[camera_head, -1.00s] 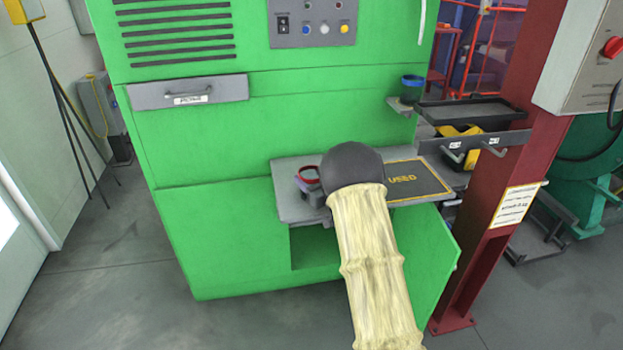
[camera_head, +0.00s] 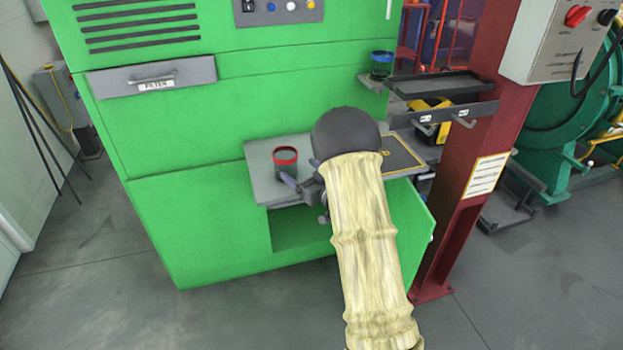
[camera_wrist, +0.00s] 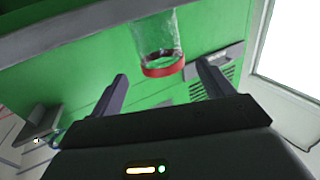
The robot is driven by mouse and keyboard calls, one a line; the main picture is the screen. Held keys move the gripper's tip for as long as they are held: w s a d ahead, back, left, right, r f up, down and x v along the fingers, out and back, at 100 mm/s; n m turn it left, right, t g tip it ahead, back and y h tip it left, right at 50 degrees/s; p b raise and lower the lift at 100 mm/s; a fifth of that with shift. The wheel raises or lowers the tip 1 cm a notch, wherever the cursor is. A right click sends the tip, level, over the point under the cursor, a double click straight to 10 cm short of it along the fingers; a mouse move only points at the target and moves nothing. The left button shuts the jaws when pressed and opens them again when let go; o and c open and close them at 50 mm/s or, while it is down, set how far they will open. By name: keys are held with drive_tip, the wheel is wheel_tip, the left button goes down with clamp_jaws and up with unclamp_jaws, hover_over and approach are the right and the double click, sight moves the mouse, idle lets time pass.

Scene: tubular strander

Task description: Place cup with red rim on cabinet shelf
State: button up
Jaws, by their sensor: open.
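The cup with the red rim (camera_head: 285,158) is dark and see-through below its rim. It stands upright on the left part of the grey fold-out shelf (camera_head: 262,190) on the green cabinet's front. My gripper (camera_head: 303,192) is at the shelf's front edge, just right of and in front of the cup. In the wrist view the cup (camera_wrist: 160,40) shows beyond and between the spread fingertips of my gripper (camera_wrist: 163,72). The fingers are open and empty, apart from the cup. My wrist hides the shelf's middle.
A blue-rimmed cup (camera_head: 381,66) stands on a small side ledge. A black tray (camera_head: 440,85) and a red post (camera_head: 470,160) are at right. Below the shelf is an opening (camera_head: 295,232) in the cabinet.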

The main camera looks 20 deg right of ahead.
drive_tip(key=v, duration=0.4)
drive_tip(key=shift+r, duration=0.1)
idle(0.4)
drive_tip(key=s+a+m+g+h, duration=0.2)
drive_tip(key=s+g, duration=0.5)
drive_tip(key=s, duration=0.6)
drive_tip(key=s+a+f+m+g+h, duration=0.1)
drive_tip(key=s+g, duration=0.6)
drive_tip(key=s, duration=0.7)
drive_tip(key=a+m+h, duration=0.1)
drive_tip(key=a+h, duration=0.1)
drive_tip(key=h, duration=0.1)
drive_tip(key=shift+a+h, duration=0.4)
drive_tip(key=shift+s, duration=0.1)
